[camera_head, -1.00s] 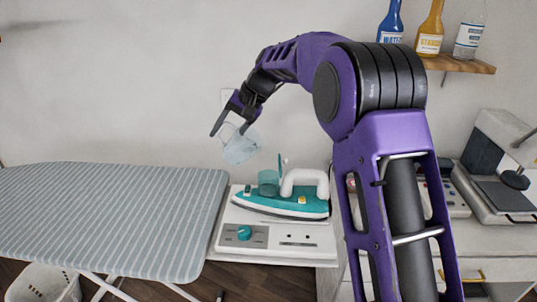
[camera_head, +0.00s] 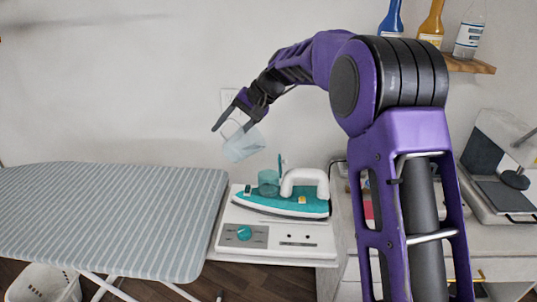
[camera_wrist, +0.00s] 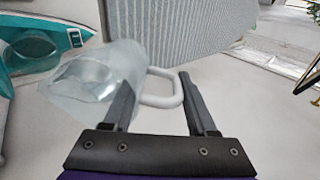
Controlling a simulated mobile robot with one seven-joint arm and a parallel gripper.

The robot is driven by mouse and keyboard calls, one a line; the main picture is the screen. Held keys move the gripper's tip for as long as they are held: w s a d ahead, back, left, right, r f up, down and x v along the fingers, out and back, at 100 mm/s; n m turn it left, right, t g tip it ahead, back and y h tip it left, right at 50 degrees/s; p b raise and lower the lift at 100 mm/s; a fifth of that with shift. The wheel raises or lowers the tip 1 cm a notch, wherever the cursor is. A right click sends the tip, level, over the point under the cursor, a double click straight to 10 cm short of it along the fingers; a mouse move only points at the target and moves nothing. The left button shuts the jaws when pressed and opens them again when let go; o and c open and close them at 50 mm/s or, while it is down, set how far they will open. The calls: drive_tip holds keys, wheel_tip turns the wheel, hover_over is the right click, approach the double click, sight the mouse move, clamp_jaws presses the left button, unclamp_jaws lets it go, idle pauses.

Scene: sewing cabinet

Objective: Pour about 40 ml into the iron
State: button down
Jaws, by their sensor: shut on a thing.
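My gripper (camera_head: 236,120) is shut on the handle of a clear, pale-blue jug (camera_head: 243,146). The jug is tilted in the air, above and slightly left of the iron. In the wrist view, the jug (camera_wrist: 95,85) hangs left of my gripper (camera_wrist: 155,82), its handle between the fingers. Some liquid seems to show inside it, but the level is unclear. The teal and white iron (camera_head: 285,203) rests on a white base, with an open teal cup-like filler (camera_head: 268,178) at its left. The jug is apart from the filler. No stream shows.
A striped ironing board (camera_head: 110,220) lies to the left. The white base (camera_head: 275,238) has a teal knob. A sewing machine (camera_head: 495,165) stands at the right. A shelf (camera_head: 470,65) with bottles is above right. A white basket (camera_head: 45,283) is below the board.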

drive_tip(key=shift+d+r+y, duration=0.1)
drive_tip(key=shift+r+y, duration=0.15)
drive_tip(key=shift+y, duration=0.05)
drive_tip(key=shift+a+r, duration=0.1)
drive_tip(key=shift+a, duration=0.2)
idle(0.4)
drive_tip(key=shift+d+r+y, duration=0.3)
drive_tip(key=shift+r+y, duration=0.3)
drive_tip(key=shift+y, duration=0.2)
idle(1.6)
drive_tip(key=a+f+h, duration=0.1)
drive_tip(key=h, duration=0.1)
drive_tip(key=a+f+h, duration=0.1)
drive_tip(key=f, duration=0.1)
drive_tip(key=shift+w+a+f+h, duration=0.1)
drive_tip(key=shift+a+f+h, duration=0.2)
drive_tip(key=shift+h, duration=0.1)
drive_tip(key=shift+f, duration=0.1)
drive_tip(key=shift+w+a+f+h, duration=0.15)
drive_tip(key=shift+a+f+h, duration=1.1)
drive_tip(key=shift+h, duration=0.35)
drive_tip(key=shift+f, duration=0.15)
